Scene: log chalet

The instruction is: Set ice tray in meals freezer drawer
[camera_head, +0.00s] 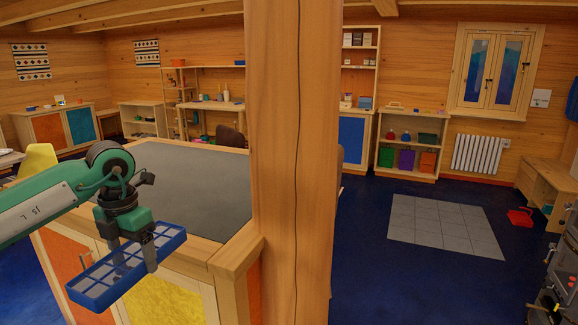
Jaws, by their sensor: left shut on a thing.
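My left gripper (136,254) is shut on a blue ice tray (93,291) with pale compartments. The tray is held in the air in front of an island cabinet (158,301), tilted in the picture with its right end higher. My green left arm comes in from the left. My right gripper is not in view. No freezer or freezer drawer can be made out in this view.
A thick wooden post (292,170) stands close in the middle and hides part of the room. The island's grey top (195,180) is bare. Blue floor (365,270) and a pale tiled patch (440,225) lie open on the right. A red dustpan-like thing (520,217) lies beyond.

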